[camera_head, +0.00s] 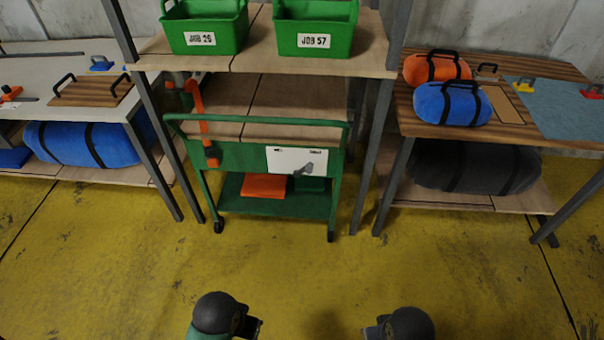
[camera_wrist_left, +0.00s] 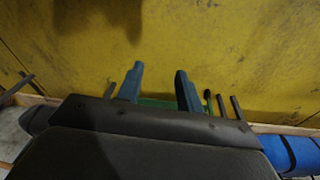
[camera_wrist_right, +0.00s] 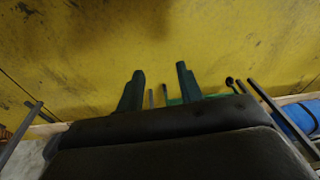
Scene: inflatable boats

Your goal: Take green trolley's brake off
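The green trolley (camera_head: 258,157) stands in the middle of the head view, partly under a wooden-topped bench. An orange upright bar (camera_head: 202,125) with a bent top is at its left end. A white panel (camera_head: 292,160) on its front carries a small grey lever-like part (camera_head: 306,168); which part is the brake I cannot tell. The trolley's lower shelf holds an orange item (camera_head: 264,187). My left gripper (camera_wrist_left: 158,88) and right gripper (camera_wrist_right: 160,85) are open and empty, fingers apart over the yellow floor. Both are well short of the trolley.
Two green bins (camera_head: 207,38), labelled JOB, stand on the bench (camera_head: 258,62) above the trolley. Bench legs (camera_head: 370,150) flank the trolley closely. Side benches hold blue, orange and dark rolled bags (camera_head: 474,168). The yellow floor (camera_head: 300,270) in front is clear.

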